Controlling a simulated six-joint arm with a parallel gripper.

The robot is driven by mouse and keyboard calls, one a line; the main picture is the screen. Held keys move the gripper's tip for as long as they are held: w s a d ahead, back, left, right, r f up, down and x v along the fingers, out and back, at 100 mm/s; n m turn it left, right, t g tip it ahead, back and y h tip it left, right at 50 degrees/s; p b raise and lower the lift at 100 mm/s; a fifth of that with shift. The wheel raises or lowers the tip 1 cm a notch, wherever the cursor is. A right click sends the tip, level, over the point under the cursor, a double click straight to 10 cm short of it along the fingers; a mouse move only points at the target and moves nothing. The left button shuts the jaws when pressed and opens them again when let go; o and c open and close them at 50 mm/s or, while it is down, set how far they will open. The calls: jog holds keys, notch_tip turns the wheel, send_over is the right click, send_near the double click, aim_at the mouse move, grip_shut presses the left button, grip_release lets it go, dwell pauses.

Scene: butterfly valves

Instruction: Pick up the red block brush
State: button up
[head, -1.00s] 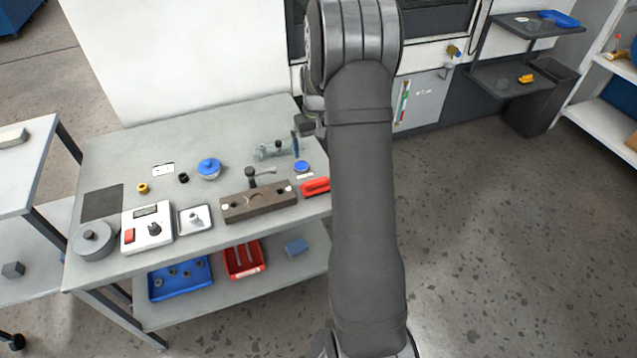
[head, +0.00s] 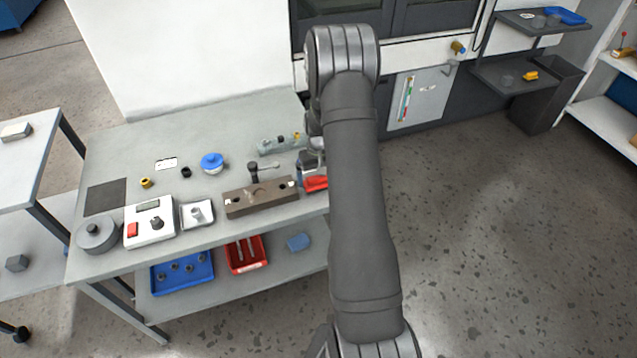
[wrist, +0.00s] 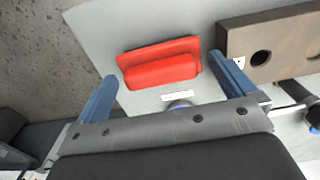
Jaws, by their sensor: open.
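The red block brush (wrist: 160,64) lies on the grey bench top, between and just beyond my two blue fingers in the wrist view. In the head view the brush (head: 316,183) is at the bench's right front edge, partly hidden by my arm. My gripper (wrist: 166,82) is open and empty, its fingers on either side of the brush and apart from it. In the head view my gripper (head: 311,165) is mostly hidden behind my arm, over the brush.
A brown fixture block (head: 262,200) stands close beside the brush; it also shows near my right finger in the wrist view (wrist: 270,42). A clear valve piece (head: 280,144) lies behind. A white label (wrist: 177,96) lies by the brush. The bench's front edge is near.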

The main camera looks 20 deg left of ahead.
notch_tip(320, 180, down, 2)
jog(key=shift+f, duration=0.1)
jog(key=c, duration=0.7)
jog(key=shift+c, duration=0.2)
jog(key=shift+r, duration=0.65)
jog(key=r, duration=0.1)
jog(key=d+r, duration=0.1)
jog(key=r, duration=0.2)
jog(key=shift+w+d, duration=0.1)
jog(key=shift+d, duration=0.15)
jog(key=d+r, duration=0.5)
jog(key=d, duration=0.5)
jog(key=shift+r, duration=0.4)
jog(key=shift+d, duration=0.1)
